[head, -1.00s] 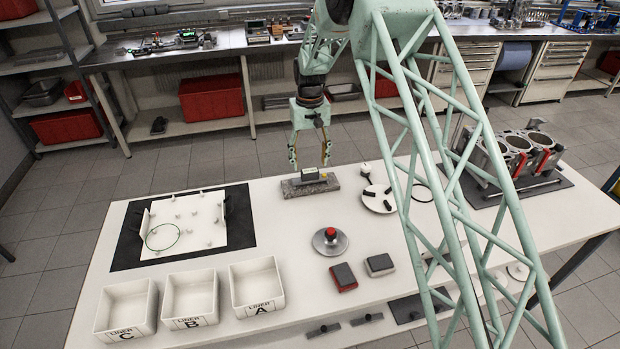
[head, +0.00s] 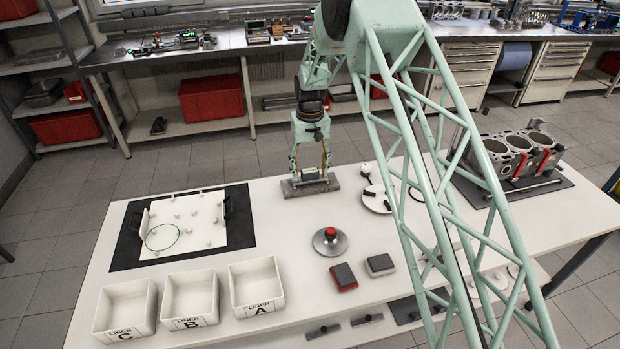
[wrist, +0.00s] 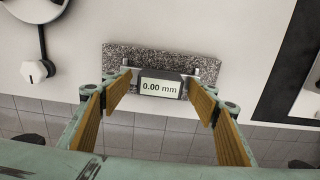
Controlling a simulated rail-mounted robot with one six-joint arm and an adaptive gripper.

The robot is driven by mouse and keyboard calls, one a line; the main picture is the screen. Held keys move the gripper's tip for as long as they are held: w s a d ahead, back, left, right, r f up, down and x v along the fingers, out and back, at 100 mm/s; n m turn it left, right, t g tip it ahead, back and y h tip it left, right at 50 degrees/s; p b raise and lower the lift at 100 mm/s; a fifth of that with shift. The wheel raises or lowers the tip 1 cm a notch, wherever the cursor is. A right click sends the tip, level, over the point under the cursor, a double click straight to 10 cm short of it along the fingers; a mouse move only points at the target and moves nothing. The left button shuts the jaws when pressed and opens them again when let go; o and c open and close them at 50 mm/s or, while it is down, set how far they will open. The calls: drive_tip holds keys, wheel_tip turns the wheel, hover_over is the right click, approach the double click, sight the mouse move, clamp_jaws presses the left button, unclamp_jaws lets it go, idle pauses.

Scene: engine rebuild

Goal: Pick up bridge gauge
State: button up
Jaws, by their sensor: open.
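The bridge gauge (wrist: 160,85) is a small dark block with a display reading 0.00 mm. It rests on a grey speckled slab (wrist: 120,60) near the table's back edge. In the head view the gauge (head: 310,174) sits on the slab (head: 330,186), partly between my fingers. My gripper (head: 310,168) points down over it. In the wrist view my gripper (wrist: 162,95) is open, with one finger pad on each side of the gauge; a gap shows beside its right end, and contact on the left cannot be told.
Left is a black mat with a white tray (head: 195,235). In front stand bins labelled LINER A (head: 256,307), B and C. A round base with a red knob (head: 330,241) stands in the middle. A round plate (head: 377,200) lies right of the slab. An engine block (head: 510,150) stands at right.

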sight(310, 170)
drive_tip(key=c, duration=1.2)
drive_tip(key=shift+r, duration=0.1)
drive_tip(key=shift+c, duration=0.2)
drive_tip(key=shift+r, duration=1.7)
drive_tip(key=s+a+r, duration=0.1)
drive_tip(key=s, duration=1.4)
drive_tip(key=shift+s+a+r, duration=0.15)
drive_tip(key=shift+s+r, duration=0.05)
drive_tip(key=shift+s, duration=0.2)
drive_tip(key=d+r+m+b, duration=0.1)
drive_tip(key=d+m+b, duration=0.1)
drive_tip(key=d, duration=2.5)
drive_tip(key=shift+w+d+r+m, duration=0.35)
drive_tip(key=shift+w+m, duration=0.1)
drive_tip(key=shift+m, duration=0.25)
